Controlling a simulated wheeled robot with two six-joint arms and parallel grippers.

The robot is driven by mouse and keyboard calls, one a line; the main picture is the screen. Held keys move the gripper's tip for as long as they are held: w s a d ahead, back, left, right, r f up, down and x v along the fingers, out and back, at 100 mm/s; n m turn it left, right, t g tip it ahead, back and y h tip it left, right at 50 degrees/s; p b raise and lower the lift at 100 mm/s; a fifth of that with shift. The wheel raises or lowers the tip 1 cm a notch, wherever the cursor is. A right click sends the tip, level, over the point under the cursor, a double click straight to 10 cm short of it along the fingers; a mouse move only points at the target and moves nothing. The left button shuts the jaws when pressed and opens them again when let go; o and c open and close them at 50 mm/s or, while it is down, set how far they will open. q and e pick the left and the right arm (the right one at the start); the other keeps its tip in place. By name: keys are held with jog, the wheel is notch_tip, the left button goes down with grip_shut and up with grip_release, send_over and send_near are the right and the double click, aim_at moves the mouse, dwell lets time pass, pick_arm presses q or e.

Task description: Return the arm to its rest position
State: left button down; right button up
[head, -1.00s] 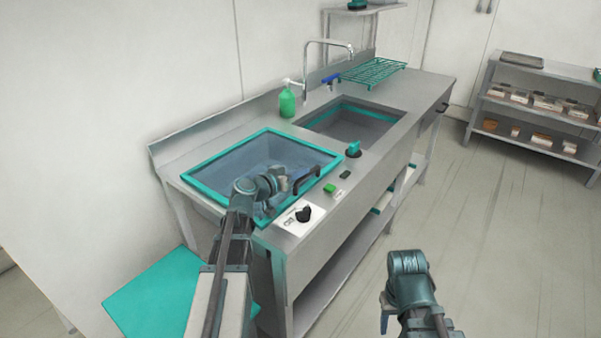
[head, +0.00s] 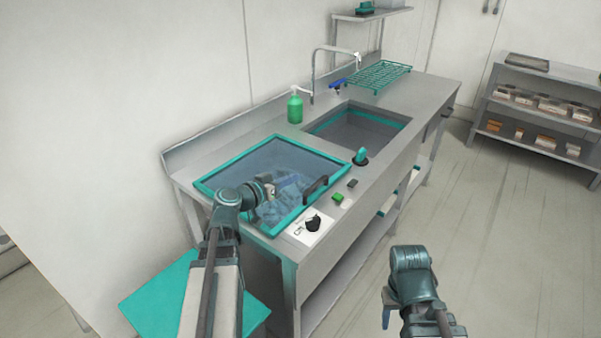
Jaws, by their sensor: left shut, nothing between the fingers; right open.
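My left arm comes in from the lower left. Its gripper (head: 268,190) is shut and empty, over the left part of a teal-framed glass lid (head: 232,170) on the counter. The lid lies flat and closed, with a dark handle (head: 316,188) near its front right edge. A clear gap separates the gripper from the handle. My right gripper (head: 386,314) is open, low over the floor in front of the counter. Its fingers are small and partly hidden by its own wrist.
The steel counter (head: 420,100) holds a sink (head: 358,130), a green soap bottle (head: 295,106), a teal rack (head: 377,76) and a dark knob (head: 313,223). A teal panel (head: 165,300) lies low at left. A shelf unit (head: 540,105) stands back right. The floor right is clear.

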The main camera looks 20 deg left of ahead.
pick_arm(q)
jog(key=shift+v, duration=0.9)
jog(key=d+f+g, duration=0.1)
jog(key=d+f, duration=0.1)
jog(key=d, duration=0.2)
jog(key=s+d+f+m+g+h, duration=0.1)
jog(key=d+g, duration=0.1)
jog(key=d, duration=0.2)
jog(key=s+d+f+m+g+h, duration=0.1)
jog(key=d+f, duration=0.1)
jog(key=d, duration=0.2)
jog(key=shift+d+f+g, duration=0.2)
jog(key=shift+f+g, duration=0.1)
jog(key=s+d+f+g+y, duration=0.4)
jog(key=s+d+f+g, duration=0.1)
jog(key=s, duration=0.4)
jog(key=s+d+f+m+g+y, duration=0.1)
jog(key=s+d+f+g+y, duration=0.3)
jog(key=s+d, duration=0.3)
jog(key=shift+s+d+f+g+y+p, duration=0.35)
jog(key=shift+s+f+g, duration=0.25)
jog(key=shift+s+f, duration=0.3)
